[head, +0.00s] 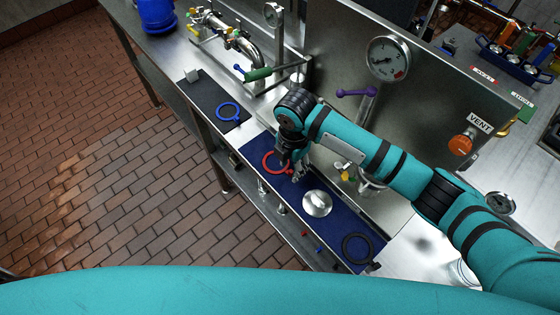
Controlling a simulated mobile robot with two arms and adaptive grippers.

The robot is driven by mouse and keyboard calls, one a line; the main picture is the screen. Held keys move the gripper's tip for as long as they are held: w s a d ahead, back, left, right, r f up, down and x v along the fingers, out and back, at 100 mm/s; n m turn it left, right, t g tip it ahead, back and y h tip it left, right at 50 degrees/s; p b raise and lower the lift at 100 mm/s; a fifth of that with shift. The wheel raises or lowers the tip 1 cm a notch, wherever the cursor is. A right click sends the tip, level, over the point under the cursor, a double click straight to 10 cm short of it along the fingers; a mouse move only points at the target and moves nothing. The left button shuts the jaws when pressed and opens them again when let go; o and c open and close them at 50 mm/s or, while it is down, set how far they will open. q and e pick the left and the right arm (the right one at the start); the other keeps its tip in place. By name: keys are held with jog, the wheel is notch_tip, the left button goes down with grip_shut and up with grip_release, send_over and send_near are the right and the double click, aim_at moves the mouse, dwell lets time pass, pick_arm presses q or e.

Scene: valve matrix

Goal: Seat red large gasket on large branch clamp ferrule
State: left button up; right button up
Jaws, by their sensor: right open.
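The red large gasket (266,168) is a ring with a small tab, lying on the blue mat (333,239) on the steel bench. My right gripper (298,176) is open and points down at the right edge of the red gasket. It partly covers that side, and I cannot tell whether it touches the gasket. I cannot clearly pick out the large branch clamp ferrule; pipe fittings (370,184) behind my right arm are partly hidden. My left gripper is not in view.
A black ring (357,247) and a shiny metal dome (317,203) are on the blue mat. A blue ring (228,111) lies on a dark mat to the left. The upright steel panel (425,100) carries a gauge (388,58) and a purple-handled valve (356,92).

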jog(key=shift+f, duration=1.15)
grip_shut()
jog(key=shift+r, duration=0.15)
jog(key=shift+w+r+b, duration=0.1)
jog(key=shift+r+b, duration=0.2)
jog(key=shift+r, duration=0.25)
notch_tip(320, 180, up, 2)
jog(key=shift+r+b, duration=0.1)
jog(key=shift+b, duration=0.35)
jog(key=s+d+r+b, duration=0.1)
jog(key=s+d+b, duration=0.1)
jog(key=s, duration=1.4)
jog(key=shift+d+r, duration=0.25)
jog(key=shift+d, duration=0.25)
